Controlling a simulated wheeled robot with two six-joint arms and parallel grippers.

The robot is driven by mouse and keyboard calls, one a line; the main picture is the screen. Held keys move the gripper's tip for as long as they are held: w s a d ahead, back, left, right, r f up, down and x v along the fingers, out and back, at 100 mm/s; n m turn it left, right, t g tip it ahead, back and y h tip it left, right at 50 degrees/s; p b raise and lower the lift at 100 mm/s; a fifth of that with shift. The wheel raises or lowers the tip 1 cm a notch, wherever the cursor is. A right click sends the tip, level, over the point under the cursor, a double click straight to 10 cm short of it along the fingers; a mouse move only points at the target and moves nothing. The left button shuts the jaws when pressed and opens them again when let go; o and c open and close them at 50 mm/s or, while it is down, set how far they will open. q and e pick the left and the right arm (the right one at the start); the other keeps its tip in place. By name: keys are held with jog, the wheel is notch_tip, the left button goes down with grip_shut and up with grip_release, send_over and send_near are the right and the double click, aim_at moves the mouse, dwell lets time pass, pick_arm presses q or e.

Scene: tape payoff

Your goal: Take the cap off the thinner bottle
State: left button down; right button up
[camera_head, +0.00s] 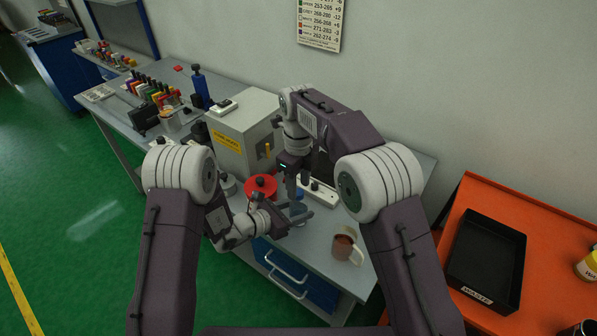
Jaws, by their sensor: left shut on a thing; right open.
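A small bottle (297,208) stands at the front of the grey bench, mostly hidden by my grippers. A bit of blue (300,194), which looks like its cap, shows at its top. My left gripper (303,209) comes in from the left, low and level, and is shut on the bottle's body. My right gripper (291,191) points down from above, open, with its fingers close to the bottle's top. I cannot tell whether they touch the cap. No second bottle for comparing thickness is clear here.
A mug (346,247) stands at the front right of the bench. A white power strip (319,194) lies behind. A black waste tray (487,262) sits on the orange cart (468,195).

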jog(key=shift+f, duration=0.85)
